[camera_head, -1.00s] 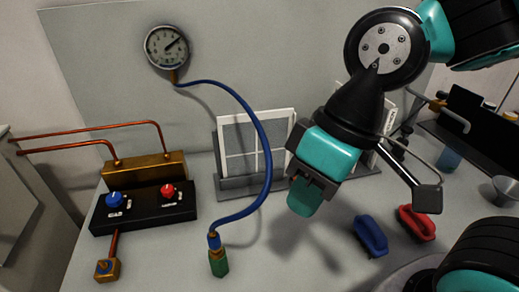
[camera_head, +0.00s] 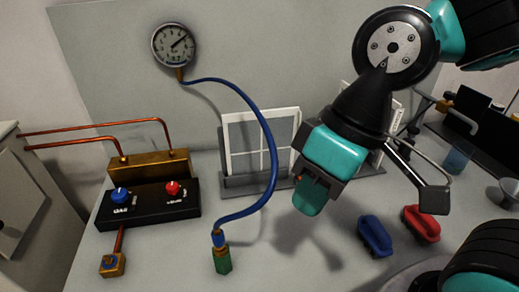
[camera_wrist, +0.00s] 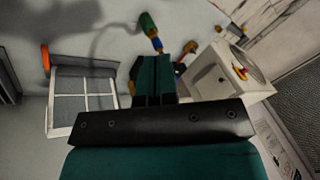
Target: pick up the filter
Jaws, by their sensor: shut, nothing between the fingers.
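The filter appears to be the white-framed panel (camera_head: 290,116) with a cross-barred pane, standing upright in a grey rack (camera_head: 234,187) at the back of the bench. The blue hose passes in front of it. A second white-framed panel (camera_head: 376,158) stands to the right, mostly hidden behind my arm. My gripper (camera_head: 308,198) is shut and empty, in front of the rack and to the right of the first panel, apart from it. In the wrist view my gripper (camera_wrist: 153,75) shows closed fingers, and a white-framed panel (camera_wrist: 85,85) lies left of them.
A blue hose (camera_head: 272,150) runs from the gauge (camera_head: 173,45) to a green-ended fitting (camera_head: 222,261). A black control box (camera_head: 148,205) with knobs stands left. A blue handle (camera_head: 375,236) and a red handle (camera_head: 421,224) lie right. The bench front centre is clear.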

